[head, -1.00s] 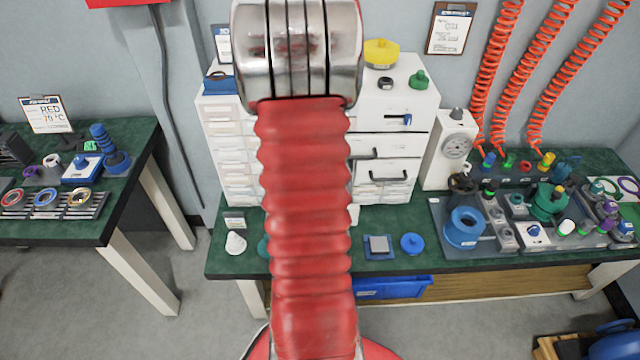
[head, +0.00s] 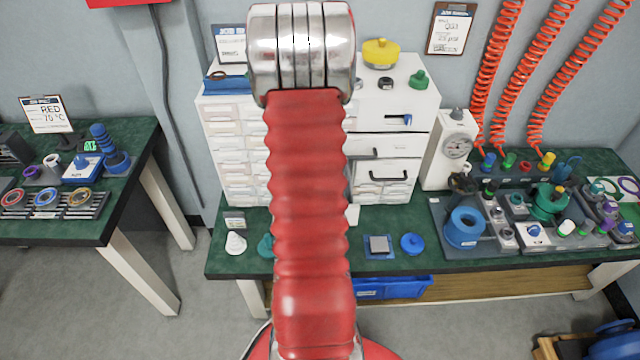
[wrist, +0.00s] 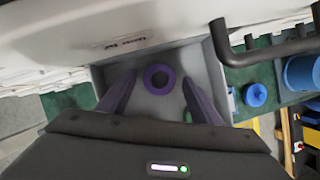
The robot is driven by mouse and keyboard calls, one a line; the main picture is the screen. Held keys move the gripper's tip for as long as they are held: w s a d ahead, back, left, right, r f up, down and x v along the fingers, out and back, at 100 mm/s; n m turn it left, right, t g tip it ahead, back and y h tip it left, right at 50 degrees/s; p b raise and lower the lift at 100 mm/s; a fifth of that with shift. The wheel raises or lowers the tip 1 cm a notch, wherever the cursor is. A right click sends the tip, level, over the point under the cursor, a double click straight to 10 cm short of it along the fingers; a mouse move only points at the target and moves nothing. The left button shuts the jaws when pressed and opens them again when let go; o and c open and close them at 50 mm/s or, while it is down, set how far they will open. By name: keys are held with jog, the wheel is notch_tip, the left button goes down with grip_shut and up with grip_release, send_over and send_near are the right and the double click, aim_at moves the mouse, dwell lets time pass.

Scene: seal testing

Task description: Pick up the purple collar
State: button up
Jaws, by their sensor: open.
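The purple collar (wrist: 147,79) shows in the wrist view as a round ring. It lies flat on the floor of a grey open box (wrist: 212,70) that looks like a drawer. My gripper (wrist: 159,77) is open, with one dark finger to the left of the collar and one to the right. The fingers appear apart from it, and their height above it is hard to judge. In the head view my arm hides the gripper and the collar.
A dark bar handle (wrist: 265,55) stands close to the right of the box. A white drawer cabinet (head: 385,120) is behind my arm in the head view. A blue round part (head: 412,243) and a crowded fixture board (head: 440,215) are on the right bench.

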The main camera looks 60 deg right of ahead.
jog(key=shift+c, duration=0.2)
dwell(0.3)
jog(key=c, duration=1.3)
jog(key=shift+r, duration=0.1)
notch_tip(320, 180, up, 18)
dwell(0.8)
